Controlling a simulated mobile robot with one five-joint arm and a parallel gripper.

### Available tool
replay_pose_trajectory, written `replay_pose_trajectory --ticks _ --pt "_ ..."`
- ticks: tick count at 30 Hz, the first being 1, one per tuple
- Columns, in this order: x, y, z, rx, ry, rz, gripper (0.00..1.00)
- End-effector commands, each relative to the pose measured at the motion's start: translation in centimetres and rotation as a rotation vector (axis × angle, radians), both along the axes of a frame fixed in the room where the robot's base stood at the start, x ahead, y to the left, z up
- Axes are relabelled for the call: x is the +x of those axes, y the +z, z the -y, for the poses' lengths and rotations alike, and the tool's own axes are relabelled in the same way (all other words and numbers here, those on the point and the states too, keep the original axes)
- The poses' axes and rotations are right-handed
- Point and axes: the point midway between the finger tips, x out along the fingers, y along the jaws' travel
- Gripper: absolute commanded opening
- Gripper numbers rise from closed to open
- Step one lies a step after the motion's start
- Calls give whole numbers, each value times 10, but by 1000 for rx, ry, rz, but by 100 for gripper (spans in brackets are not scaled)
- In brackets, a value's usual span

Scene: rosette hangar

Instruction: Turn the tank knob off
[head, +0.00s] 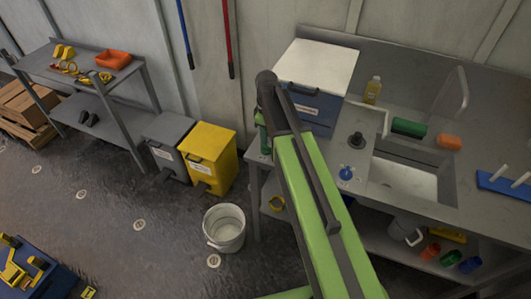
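A small blue knob-like fitting (346,173) sits on the metal counter, left of the sink; I cannot tell which way it is turned or whether it is the tank knob. A dark round fitting (357,140) stands just behind it. A blue box with a white lid (316,67) and a label on its front stands at the back left of the counter; I cannot tell whether it is the tank. My green and dark arm rises in front of the counter's left part and covers some of it and the box's lower left. My gripper does not show.
A white bucket (224,228), yellow bin (209,157) and grey bin (166,143) stand on the floor left. Floor between is open.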

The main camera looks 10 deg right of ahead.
Motion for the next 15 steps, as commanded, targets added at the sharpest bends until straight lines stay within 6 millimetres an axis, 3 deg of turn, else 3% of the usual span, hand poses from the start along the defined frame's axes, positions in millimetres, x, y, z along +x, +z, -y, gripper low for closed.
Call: replay_pose_trajectory --ticks 1,6,15 --pt "0 -22 0 0 0 0 35" --pt "0 -45 0 0 -1 0 35" --pt "0 -45 1 0 -1 0 35"
